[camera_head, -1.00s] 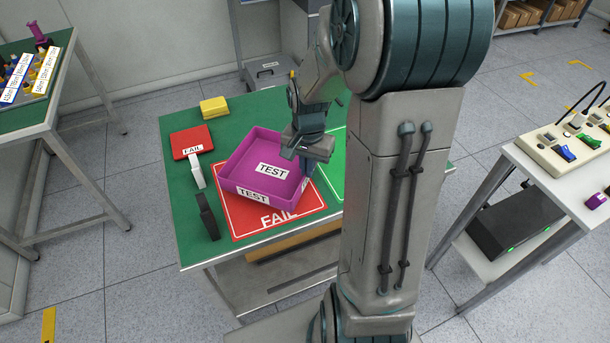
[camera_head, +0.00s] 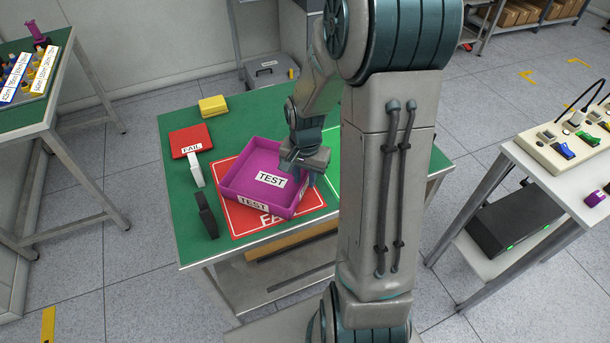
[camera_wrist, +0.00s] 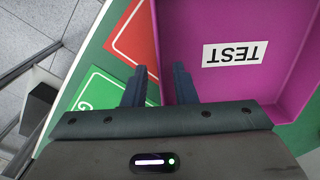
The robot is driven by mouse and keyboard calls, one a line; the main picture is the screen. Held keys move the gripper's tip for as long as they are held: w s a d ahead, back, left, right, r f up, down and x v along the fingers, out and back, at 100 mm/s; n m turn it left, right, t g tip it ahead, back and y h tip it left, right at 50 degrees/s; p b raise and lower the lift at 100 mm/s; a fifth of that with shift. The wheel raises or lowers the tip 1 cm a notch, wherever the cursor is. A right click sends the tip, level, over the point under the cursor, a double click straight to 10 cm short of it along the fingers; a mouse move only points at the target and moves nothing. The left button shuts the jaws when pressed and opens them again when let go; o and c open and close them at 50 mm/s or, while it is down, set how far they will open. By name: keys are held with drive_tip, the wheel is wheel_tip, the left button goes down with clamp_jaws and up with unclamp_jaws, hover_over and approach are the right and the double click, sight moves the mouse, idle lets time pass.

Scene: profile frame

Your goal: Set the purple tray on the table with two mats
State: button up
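The purple tray (camera_head: 232,187) with white TEST labels appears to rest on the red FAIL mat (camera_head: 240,222) on the green table (camera_head: 190,245). Its right corner is partly hidden by my gripper (camera_head: 305,176). In the wrist view, my gripper (camera_wrist: 160,88) has its fingers apart, one on each side of the wall of the tray (camera_wrist: 225,88). Gaps show beside the wall, so the fingers look open around it. The green mat (camera_head: 334,160) lies right of the red one, mostly hidden behind my arm.
A side table (camera_head: 548,175) stands at right. The table's back middle is clear.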

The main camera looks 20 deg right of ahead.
wheel_tip(320, 180, up, 12)
drive_tip(key=f, duration=0.1)
drive_tip(key=s+a+r+n+t, duration=0.1)
drive_tip(key=s+a+r+n, duration=0.2)
drive_tip(key=s, duration=0.4)
drive_tip(key=s+a+r+n+t, duration=0.1)
drive_tip(key=s+a+r+n, duration=0.2)
drive_tip(key=s+n, duration=0.3)
drive_tip(key=shift+s+a+t+p, duration=0.3)
drive_tip(key=shift+s+a+p, duration=0.05)
drive_tip(key=shift+s+a, duration=0.1)
idle(0.7)
